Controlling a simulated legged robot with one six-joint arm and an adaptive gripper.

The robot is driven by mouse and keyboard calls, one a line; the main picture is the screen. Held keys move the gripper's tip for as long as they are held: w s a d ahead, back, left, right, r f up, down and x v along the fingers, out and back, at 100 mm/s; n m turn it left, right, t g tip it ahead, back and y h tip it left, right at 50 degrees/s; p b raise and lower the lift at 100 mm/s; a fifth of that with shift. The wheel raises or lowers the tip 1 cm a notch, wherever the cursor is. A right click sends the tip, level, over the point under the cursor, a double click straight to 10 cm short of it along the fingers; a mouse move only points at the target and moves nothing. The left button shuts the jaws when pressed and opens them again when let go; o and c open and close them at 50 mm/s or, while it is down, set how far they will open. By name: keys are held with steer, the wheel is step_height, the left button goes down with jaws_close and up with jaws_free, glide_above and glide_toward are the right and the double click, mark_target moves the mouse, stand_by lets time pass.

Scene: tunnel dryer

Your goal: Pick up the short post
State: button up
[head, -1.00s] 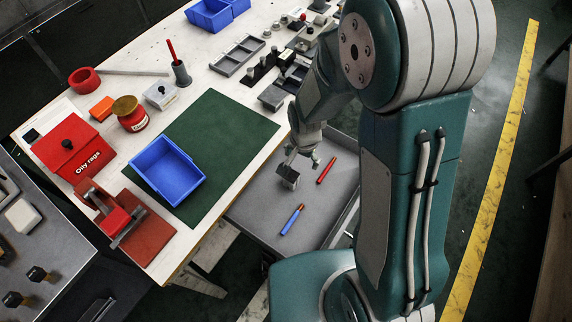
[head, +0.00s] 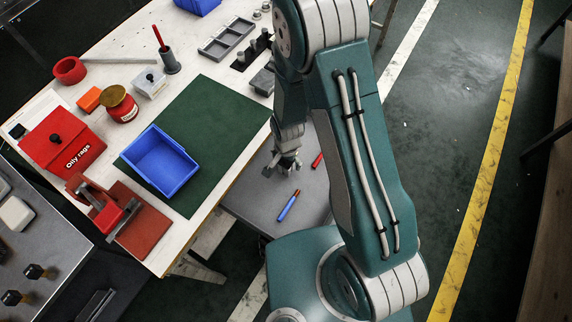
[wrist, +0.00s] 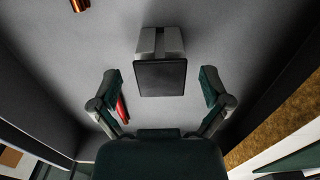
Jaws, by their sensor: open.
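A grey block with a dark square face (wrist: 160,78) stands in the grey tray; I take it for the short post, but its full height is hard to judge from above. In the wrist view my gripper (wrist: 158,88) is open, with one finger at the left and one at the right of the block, and a gap on both sides. In the head view my gripper (head: 283,164) is low over the tray (head: 258,206), and the block cannot be made out clearly behind it.
A blue pen-like tool (head: 289,205) and a red one (head: 317,160) lie in the tray. The worktable edge runs close at the left. On it are a green mat (head: 222,120), a blue bin (head: 160,162) and a red oily rags box (head: 62,140).

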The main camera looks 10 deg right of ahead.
step_height(320, 180, down, 3)
steer(key=shift+a+f, duration=0.1)
steer(key=c, duration=1.3)
